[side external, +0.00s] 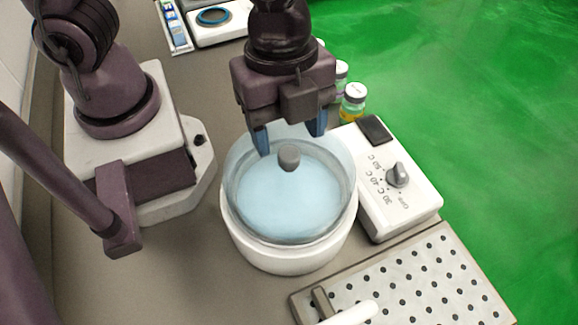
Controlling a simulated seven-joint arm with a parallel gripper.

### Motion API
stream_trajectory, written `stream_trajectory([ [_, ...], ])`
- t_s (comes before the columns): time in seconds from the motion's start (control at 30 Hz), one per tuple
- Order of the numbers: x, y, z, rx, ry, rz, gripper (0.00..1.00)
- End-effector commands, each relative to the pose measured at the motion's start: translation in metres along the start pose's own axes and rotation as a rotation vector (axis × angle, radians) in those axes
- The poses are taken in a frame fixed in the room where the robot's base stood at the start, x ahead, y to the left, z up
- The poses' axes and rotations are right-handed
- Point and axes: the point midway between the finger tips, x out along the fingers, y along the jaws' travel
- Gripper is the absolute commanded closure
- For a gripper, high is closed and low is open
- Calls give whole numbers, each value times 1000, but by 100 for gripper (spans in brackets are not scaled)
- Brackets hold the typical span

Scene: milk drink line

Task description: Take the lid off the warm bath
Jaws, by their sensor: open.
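The warm bath (285,259) is a round white tub holding pale blue water. Its clear domed lid (238,178) sits on top and has a grey knob (289,157) at its middle. My gripper (291,143) is above the lid with its blue fingers pointing down. The fingers are apart, on either side of and a little above the knob in this view. Nothing is held. I cannot tell whether a fingertip touches the lid.
A control box (408,215) with a grey dial (397,175) stands right of the bath. Small capped jars (353,102) stand behind it. A perforated tray (430,285) lies at front right. A white device with a blue ring (213,16) is at the back. Bare counter (195,260) shows at front left.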

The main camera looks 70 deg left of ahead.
Motion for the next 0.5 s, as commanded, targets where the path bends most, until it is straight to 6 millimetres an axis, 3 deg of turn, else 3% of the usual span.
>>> stream_trajectory([
  [0.3, 43, 0, 3, 0, -3, 5, 40],
  [0.5, 50, -1, 2, -1, -1, 0, 40],
])
